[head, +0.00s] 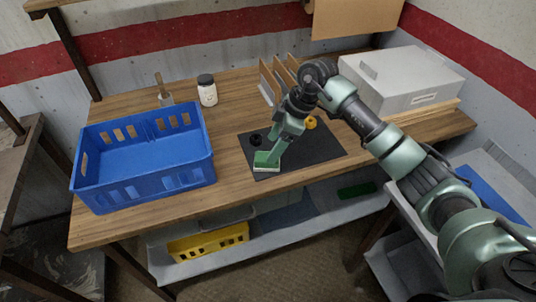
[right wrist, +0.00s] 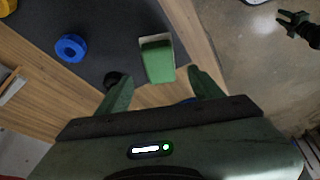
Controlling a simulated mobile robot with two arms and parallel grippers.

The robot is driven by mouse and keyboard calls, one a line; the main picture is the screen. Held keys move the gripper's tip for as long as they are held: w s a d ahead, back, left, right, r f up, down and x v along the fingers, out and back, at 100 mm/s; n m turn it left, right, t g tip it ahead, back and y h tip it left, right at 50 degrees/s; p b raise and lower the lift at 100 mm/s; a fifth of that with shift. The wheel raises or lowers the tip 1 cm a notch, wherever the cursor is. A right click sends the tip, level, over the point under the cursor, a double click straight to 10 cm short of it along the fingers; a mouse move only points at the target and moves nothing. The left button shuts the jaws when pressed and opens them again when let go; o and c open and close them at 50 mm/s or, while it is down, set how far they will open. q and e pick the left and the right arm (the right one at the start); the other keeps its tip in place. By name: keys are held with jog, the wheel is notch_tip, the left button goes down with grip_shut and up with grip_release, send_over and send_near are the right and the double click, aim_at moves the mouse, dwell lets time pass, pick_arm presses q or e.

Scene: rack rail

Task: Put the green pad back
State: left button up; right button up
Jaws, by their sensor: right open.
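The green pad (head: 266,160) is a small block with a pale edge, lying near the front left part of the dark mat (head: 318,148). It also shows in the right wrist view (right wrist: 158,61), just beyond my fingertips. My right gripper (head: 270,148) points down over the mat close to the pad. In the right wrist view its two fingers (right wrist: 160,86) stand apart with nothing held between them. A dark gripper, seemingly my left one (right wrist: 292,20), shows small at the top right of that view; its jaws are too small to judge.
On the mat are a black knob (head: 256,139), a yellow piece (head: 310,123) and a blue ring (right wrist: 71,48). A blue crate (head: 150,185) stands at left. A jar (head: 207,92), wooden dividers (head: 268,82) and a grey box (head: 405,88) are behind. A yellow crate (head: 208,243) is below.

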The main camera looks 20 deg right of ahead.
jog(key=v, duration=0.6)
jog(key=shift+b, duration=0.3)
